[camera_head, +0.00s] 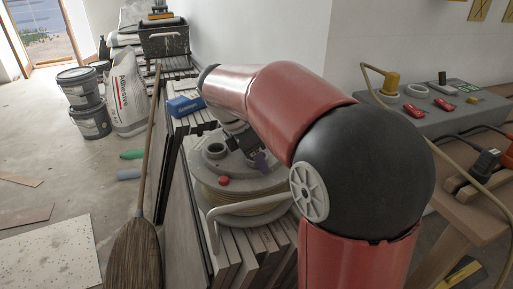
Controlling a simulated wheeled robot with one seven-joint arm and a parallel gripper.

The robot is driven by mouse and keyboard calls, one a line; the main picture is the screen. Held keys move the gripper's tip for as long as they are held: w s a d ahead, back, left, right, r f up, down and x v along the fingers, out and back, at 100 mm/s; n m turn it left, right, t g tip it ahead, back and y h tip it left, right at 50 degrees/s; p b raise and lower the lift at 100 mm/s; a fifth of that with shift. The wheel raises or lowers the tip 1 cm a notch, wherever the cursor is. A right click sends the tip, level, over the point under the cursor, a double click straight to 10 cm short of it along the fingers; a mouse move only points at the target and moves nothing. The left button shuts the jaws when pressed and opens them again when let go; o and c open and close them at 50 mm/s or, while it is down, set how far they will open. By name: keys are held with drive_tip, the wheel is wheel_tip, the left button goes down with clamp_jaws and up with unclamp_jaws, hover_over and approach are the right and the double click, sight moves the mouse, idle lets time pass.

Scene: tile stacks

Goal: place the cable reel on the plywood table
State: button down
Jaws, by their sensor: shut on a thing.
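The cable reel (240,187) is a grey drum wound with tan cable, with a red knob on its face and a pale tubular frame. It is over the upright tiles in the middle; I cannot tell whether it rests on them. My gripper (257,160) is at the top of the reel and shut on it, with the grip partly hidden by my red arm. The plywood table (468,218) is at the right, with its near part behind my arm.
On the table are a grey socket box (440,108) with red switches, black plugs (484,163) and loose cable. A broom (137,250) leans left of the tile stack (222,262). A blue box (185,105), an adhesive bag (126,97) and buckets (90,120) stand behind.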

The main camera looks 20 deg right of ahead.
drive_tip(key=shift+r, duration=0.2)
drive_tip(key=c, duration=1.1)
unclamp_jaws()
drive_tip(key=shift+f, duration=0.25)
drive_tip(key=o, duration=0.4)
drive_tip(key=shift+o, duration=0.2)
